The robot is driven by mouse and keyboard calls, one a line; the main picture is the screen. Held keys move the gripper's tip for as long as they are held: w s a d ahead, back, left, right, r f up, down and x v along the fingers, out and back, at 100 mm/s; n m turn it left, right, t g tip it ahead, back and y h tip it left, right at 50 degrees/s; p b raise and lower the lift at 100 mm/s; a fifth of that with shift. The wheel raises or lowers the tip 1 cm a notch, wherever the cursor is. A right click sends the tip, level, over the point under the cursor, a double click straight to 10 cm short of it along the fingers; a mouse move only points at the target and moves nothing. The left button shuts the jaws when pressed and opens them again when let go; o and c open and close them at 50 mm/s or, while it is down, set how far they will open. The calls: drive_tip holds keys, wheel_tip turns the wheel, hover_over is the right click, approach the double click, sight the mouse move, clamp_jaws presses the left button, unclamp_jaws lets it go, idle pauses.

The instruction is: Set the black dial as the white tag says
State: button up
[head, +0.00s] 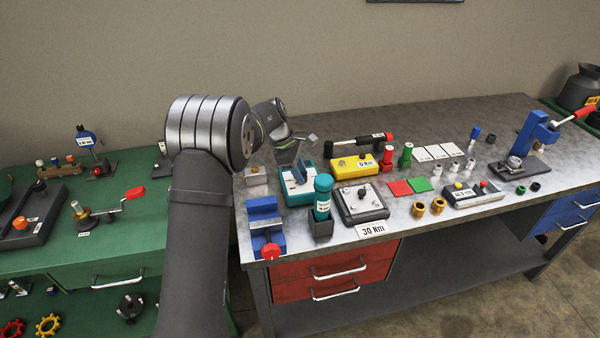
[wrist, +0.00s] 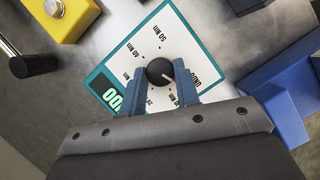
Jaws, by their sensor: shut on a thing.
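The black dial (wrist: 160,71) sits on the white face of a teal-edged box (wrist: 185,36), with Nm marks around it. Its pale pointer line points right and slightly down in the wrist view, by a word I cannot fully read. A green display (wrist: 113,99) on the box is partly hidden by my gripper. My gripper (wrist: 161,80) is shut on the black dial, a finger on each side. In the head view the teal box (head: 290,197) stands below my wrist, which hides its dial. The white tag (head: 372,229) reads "30 Nm" at the bench's front edge.
A blue vise (head: 264,222) stands in front of the teal box, and a teal bottle (head: 322,190) in a dark holder close to its right. A yellow box (head: 352,167) is behind right. A scale-like device (head: 360,203) lies further right.

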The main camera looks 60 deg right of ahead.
drive_tip(key=m+y, duration=0.1)
drive_tip(key=m, duration=0.2)
drive_tip(key=shift+d+m, duration=0.15)
drive_tip(key=shift+m, duration=0.25)
drive_tip(key=m+y, duration=0.1)
drive_tip(key=m, duration=0.2)
drive_tip(key=shift+d+m+y, duration=0.15)
drive_tip(key=shift+m+y, duration=0.15)
drive_tip(key=shift+y, duration=0.1)
drive_tip(key=m+y, duration=0.1)
drive_tip(key=m, duration=0.2)
drive_tip(key=m+t+y, duration=0.1)
drive_tip(key=m, duration=0.2)
drive_tip(key=shift+s+d, duration=0.1)
drive_tip(key=shift+d, duration=0.05)
drive_tip(key=m+t, duration=0.1)
drive_tip(key=m, duration=0.2)
drive_tip(key=m+t+y, duration=0.1)
drive_tip(key=m, duration=0.2)
drive_tip(key=shift+s+m+t, duration=0.15)
drive_tip(key=shift+m+t, duration=0.15)
drive_tip(key=m+t, duration=0.1)
drive_tip(key=m, duration=0.2)
drive_tip(key=m+t, duration=0.1)
drive_tip(key=m, duration=0.2)
drive_tip(key=shift+s, duration=0.2)
drive_tip(key=shift+m+t, duration=0.3)
drive_tip(key=shift+m, duration=0.1)
drive_tip(key=o, duration=1)
